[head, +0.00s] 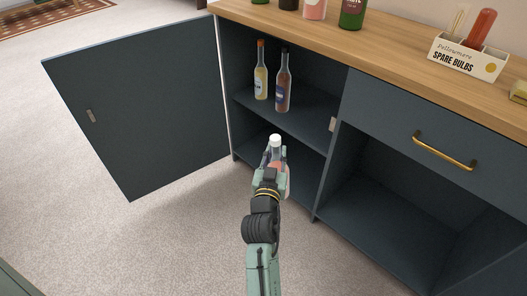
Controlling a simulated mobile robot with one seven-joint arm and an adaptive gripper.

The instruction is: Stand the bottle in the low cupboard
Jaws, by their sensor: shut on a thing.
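A bottle with a white cap (275,141) and a pinkish body stands in my gripper (271,164). The gripper is shut on it, and my gripper and wrist hide most of the bottle. It is in front of the open left section of the low cupboard (229,130), roughly in line with the lower compartment in the head view. I cannot tell how far it is from the opening. The dark cupboard door (150,110) is swung open to the left. Two bottles stand on the middle shelf (305,119): a yellowish one (261,82) and a brownish-red one (283,90).
The wooden counter top (390,62) holds several bottles and a spare bulbs box (465,58). On the right are a drawer with a brass handle (444,152) and an empty open compartment (385,215). Clear carpet (120,235) lies in front. A patterned rug (50,14) is far left.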

